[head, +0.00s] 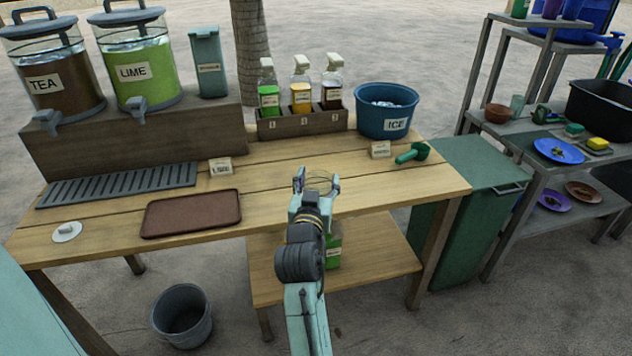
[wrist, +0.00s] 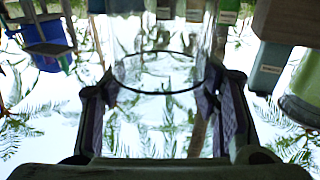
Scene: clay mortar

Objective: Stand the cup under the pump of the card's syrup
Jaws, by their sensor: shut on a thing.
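My gripper (head: 317,184) is shut on a clear cup (head: 320,177), held above the front part of the wooden table. In the wrist view the see-through cup (wrist: 158,72) sits between the two fingers, its contents hard to tell.
A blue ice bucket (head: 387,110) stands right of the rack, with a green scoop (head: 412,153) before it. Tea (head: 54,84) and lime (head: 137,72) dispensers stand back left. A drip grate (head: 118,184) and brown tray (head: 191,213) lie left. The tabletop between cup and rack looks clear.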

